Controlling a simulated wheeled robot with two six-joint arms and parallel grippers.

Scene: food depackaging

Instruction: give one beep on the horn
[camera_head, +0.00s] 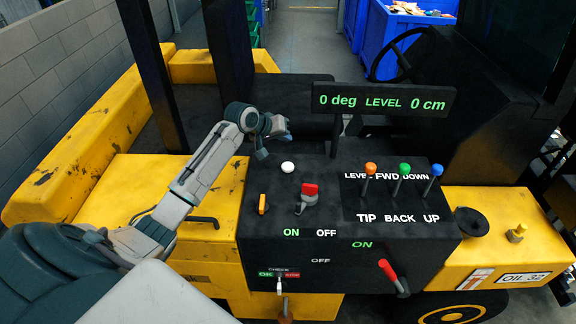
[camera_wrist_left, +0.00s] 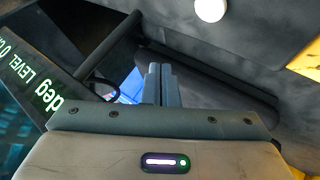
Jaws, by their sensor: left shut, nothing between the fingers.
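A round white button (camera_head: 287,167) sits on top of the dark control console (camera_head: 262,221), left of the levers. No label reading horn shows beside it. The button also shows at the top edge of the left wrist view (camera_wrist_left: 210,9). My left gripper (camera_head: 264,150) is just behind and to the left of the button in the head view, apart from it. In the left wrist view its two fingers (camera_wrist_left: 161,84) are together with nothing between them. My right gripper is not in view.
A red-capped switch (camera_head: 309,190) and an orange knob (camera_head: 263,204) stand near the button. Orange (camera_head: 370,169), green (camera_head: 404,170) and blue (camera_head: 437,171) levers stand to the right. The level display (camera_head: 381,102) rises behind the console. A red-handled lever (camera_head: 388,270) is on the front.

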